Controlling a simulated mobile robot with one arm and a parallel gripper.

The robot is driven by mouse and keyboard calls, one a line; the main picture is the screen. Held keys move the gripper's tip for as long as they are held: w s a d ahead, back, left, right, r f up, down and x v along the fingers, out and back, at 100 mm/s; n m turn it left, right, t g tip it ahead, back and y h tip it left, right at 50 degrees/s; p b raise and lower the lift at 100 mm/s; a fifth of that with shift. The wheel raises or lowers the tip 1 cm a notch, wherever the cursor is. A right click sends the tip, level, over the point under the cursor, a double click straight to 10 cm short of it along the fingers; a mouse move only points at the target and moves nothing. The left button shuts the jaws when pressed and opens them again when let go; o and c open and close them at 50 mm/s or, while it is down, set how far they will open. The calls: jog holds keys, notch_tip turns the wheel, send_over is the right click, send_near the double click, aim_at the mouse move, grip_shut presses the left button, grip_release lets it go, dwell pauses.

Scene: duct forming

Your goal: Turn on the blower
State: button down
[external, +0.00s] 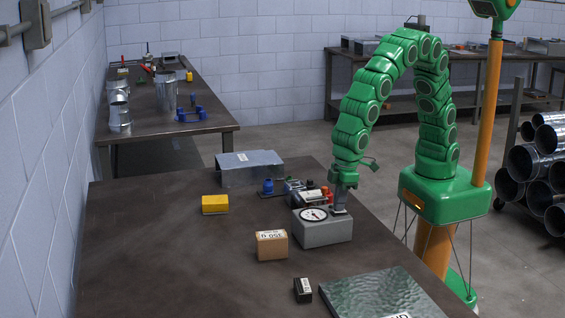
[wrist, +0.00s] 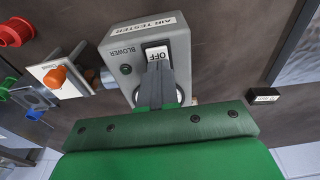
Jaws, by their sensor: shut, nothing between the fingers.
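The blower is a grey box (external: 322,231) with a round white dial on the table's right side. In the wrist view the box (wrist: 188,43) carries the labels "AIR TESTER" and "BLOWER". Its white switch (wrist: 156,53) reads "OFF", and a dark green round lamp (wrist: 126,69) sits beside the BLOWER label. My gripper (external: 340,212) points down at the right part of the box. In the wrist view my gripper (wrist: 156,66) is shut and empty, its tips at the lower edge of the switch. I cannot tell whether they touch it. The fingers hide part of the box face.
Fittings with red and blue parts (external: 290,188) stand close behind the box. A cardboard block (external: 272,245), a yellow block (external: 215,204), a small black block (external: 302,290) and a metal sheet (external: 385,295) lie around it. The table's left side is clear.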

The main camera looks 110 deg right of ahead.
jog(key=shift+s, duration=0.35)
jog(key=shift+r, duration=0.2)
notch_tip(320, 180, up, 14)
jog(key=s, duration=0.2)
jog(key=shift+s+f, duration=0.2)
dwell(0.4)
jog(key=shift+w+r+t, duration=0.1)
jog(key=shift+w+t, duration=0.2)
jog(key=shift+w, duration=0.4)
jog(key=f, duration=0.4)
jog(key=w+f, duration=0.1)
jog(key=f, duration=0.4)
jog(key=w+f, duration=0.1)
jog(key=f, duration=0.4)
jog(key=shift+w, duration=0.2)
